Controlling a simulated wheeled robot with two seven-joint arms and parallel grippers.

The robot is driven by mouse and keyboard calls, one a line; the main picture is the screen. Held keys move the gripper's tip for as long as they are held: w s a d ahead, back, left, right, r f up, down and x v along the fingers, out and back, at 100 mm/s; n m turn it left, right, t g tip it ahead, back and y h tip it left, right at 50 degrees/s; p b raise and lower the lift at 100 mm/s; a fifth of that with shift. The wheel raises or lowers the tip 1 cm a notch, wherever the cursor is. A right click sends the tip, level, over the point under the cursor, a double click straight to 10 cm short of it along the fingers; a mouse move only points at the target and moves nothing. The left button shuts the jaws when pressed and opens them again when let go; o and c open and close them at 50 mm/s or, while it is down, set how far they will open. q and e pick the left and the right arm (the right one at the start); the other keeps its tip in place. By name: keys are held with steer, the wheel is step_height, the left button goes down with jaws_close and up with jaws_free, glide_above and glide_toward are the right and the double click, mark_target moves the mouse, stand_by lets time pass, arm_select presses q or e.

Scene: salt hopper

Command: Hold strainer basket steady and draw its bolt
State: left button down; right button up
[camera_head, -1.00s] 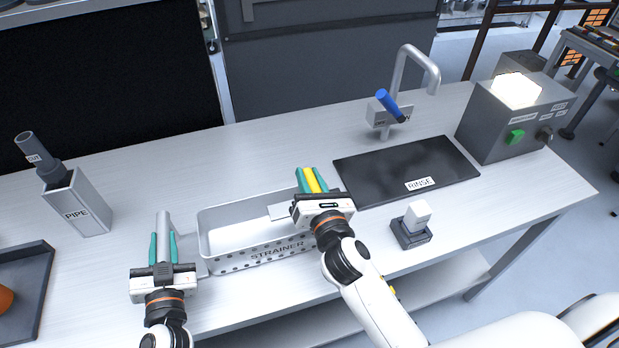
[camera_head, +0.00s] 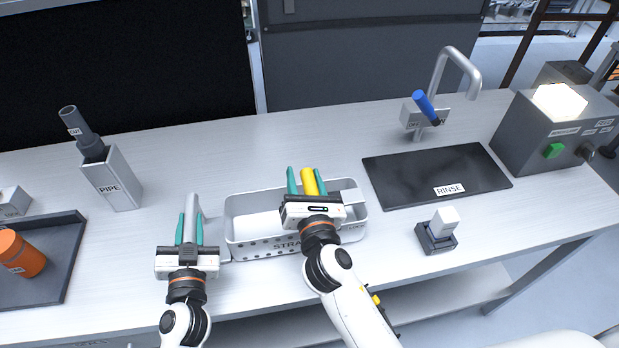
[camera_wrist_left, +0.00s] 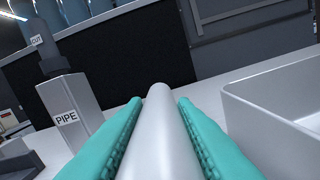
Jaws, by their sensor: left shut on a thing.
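The grey strainer basket (camera_head: 275,244) stands on the bench in the head view, with holes along its front wall. My left gripper (camera_head: 188,228) is shut on the grey bar handle (camera_head: 191,212) at the basket's left side. The left wrist view shows this handle (camera_wrist_left: 159,125) between the teal fingers. My right gripper (camera_head: 306,182) is over the basket. Its fingers stand apart on either side of the yellow bolt grip (camera_head: 309,182), with a gap at the left finger. A grey plate (camera_head: 351,198) shows right of this gripper. The gripper body hides the lower bolt.
The grey PIPE holder (camera_head: 112,182) stands left of the basket. A dark tray (camera_head: 50,275) with an orange cylinder (camera_head: 22,256) lies at far left. The black RINSE mat (camera_head: 430,178), a tap and a small block on a dark base (camera_head: 437,236) are to the right.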

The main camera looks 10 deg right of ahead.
arm_select(q)
steer(key=shift+s+f, duration=0.1)
steer(key=shift+f, duration=0.45)
arm_select(e)
steer(key=shift+d, duration=0.15)
steer(key=shift+s, duration=0.15)
steer(key=s, duration=1.2)
arm_select(q)
steer(key=c, duration=1.1)
jaws_free()
steer(key=shift+r, duration=0.15)
arm_select(e)
steer(key=shift+w, duration=0.2)
arm_select(q)
steer(key=shift+r, duration=0.1)
step_height(320, 180, up, 10)
steer(key=shift+f, duration=0.1)
